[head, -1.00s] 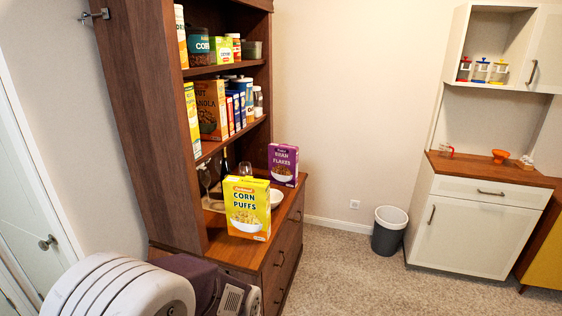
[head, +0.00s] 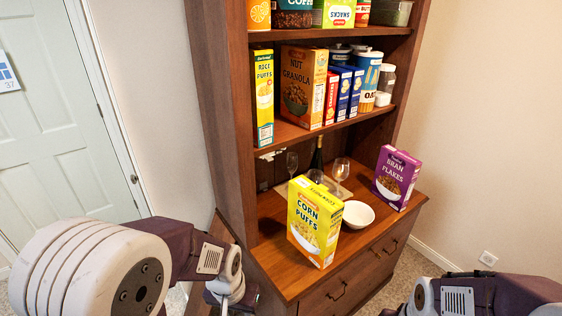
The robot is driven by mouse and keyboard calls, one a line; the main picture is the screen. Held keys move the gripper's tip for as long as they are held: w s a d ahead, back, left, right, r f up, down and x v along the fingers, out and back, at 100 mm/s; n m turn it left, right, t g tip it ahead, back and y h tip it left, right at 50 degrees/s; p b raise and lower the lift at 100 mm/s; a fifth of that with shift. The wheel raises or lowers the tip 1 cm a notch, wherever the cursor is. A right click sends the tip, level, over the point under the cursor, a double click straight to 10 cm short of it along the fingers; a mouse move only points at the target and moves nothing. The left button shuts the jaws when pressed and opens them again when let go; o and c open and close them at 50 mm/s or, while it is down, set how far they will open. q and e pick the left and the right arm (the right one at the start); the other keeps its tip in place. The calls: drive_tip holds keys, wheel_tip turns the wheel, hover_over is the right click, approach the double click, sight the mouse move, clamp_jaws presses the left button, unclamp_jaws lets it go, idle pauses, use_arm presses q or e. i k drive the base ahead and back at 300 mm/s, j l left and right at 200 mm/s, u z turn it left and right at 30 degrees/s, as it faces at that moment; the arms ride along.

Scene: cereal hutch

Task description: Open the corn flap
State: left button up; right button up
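The yellow corn puffs box (head: 315,222) stands upright on the hutch's wooden counter, near its front left. Its front faces me and a narrow yellow top shows. I cannot tell from here whether its top flap is shut. My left arm comes in at the lower left and my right arm at the lower right. Neither gripper's fingertips show, and both arms are apart from the box.
A white bowl (head: 358,214) sits right of the box, and a purple bran flakes box (head: 396,178) stands farther right. Wine glasses (head: 341,169) and a dark bottle (head: 317,155) stand behind. Shelves above hold several boxes, including rice puffs (head: 263,98) and nut granola (head: 303,88).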

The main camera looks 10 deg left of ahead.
sight(317, 192)
drive_tip(key=i+l+u, duration=0.25)
drive_tip(key=l+u, duration=0.15)
drive_tip(key=i+l+u, duration=0.15)
drive_tip(key=l+u, duration=0.25)
drive_tip(key=l, duration=0.15)
drive_tip(key=i+l+u, duration=0.1)
drive_tip(key=l+u, duration=0.3)
drive_tip(key=l, duration=0.2)
drive_tip(key=l+u, duration=0.4)
drive_tip(key=l, duration=0.15)
drive_tip(key=l+u, duration=0.45)
drive_tip(key=l, duration=0.15)
drive_tip(key=l+u, duration=0.15)
drive_tip(key=l, duration=0.25)
